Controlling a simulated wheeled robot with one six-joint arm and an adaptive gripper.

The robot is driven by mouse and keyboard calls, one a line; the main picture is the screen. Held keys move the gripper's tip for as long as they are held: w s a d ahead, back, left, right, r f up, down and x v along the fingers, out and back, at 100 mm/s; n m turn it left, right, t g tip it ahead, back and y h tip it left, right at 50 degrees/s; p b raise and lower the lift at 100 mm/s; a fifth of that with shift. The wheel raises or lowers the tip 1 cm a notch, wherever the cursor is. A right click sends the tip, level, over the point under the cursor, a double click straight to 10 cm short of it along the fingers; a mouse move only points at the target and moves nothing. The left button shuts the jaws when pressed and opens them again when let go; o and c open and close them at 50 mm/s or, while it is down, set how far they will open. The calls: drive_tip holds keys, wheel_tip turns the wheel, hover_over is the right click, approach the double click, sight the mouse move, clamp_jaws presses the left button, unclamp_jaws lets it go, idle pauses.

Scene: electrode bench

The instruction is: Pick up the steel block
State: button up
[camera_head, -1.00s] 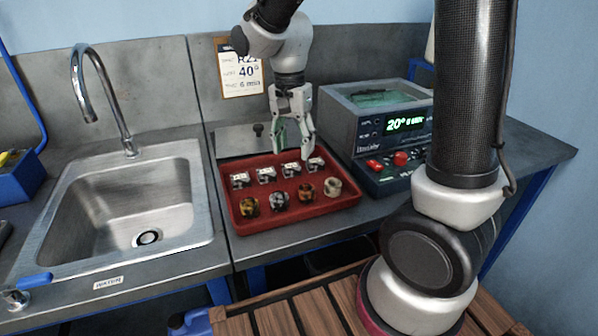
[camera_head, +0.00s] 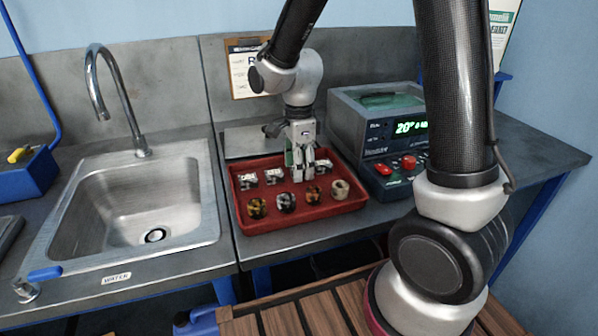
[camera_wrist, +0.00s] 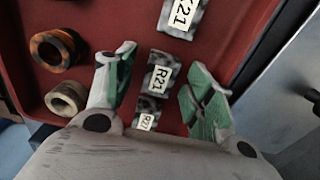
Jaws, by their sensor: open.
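Several small grey mottled blocks with white R21 labels stand in a row at the back of the red tray (camera_head: 322,208). The leftmost (camera_head: 247,182) and the second (camera_head: 273,177) show clearly in the head view. I cannot tell which is the steel block. My gripper (camera_head: 303,172) is open, pointing down over the right half of this row and partly hiding it. In the wrist view, one labelled block (camera_wrist: 161,78) appears between the spread fingers of my gripper (camera_wrist: 163,68), with gaps on both sides. Another block (camera_wrist: 146,117) lies closer to the palm, partly hidden.
A front row of rings stands in the tray, including an amber one (camera_head: 311,195) and a pale one (camera_head: 340,189). A device with a lit display (camera_head: 385,135) stands close on the right. A sink (camera_head: 140,205) is on the left.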

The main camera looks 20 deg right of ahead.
drive_tip(key=shift+f, duration=0.1)
drive_tip(key=shift+c, duration=0.4)
clamp_jaws()
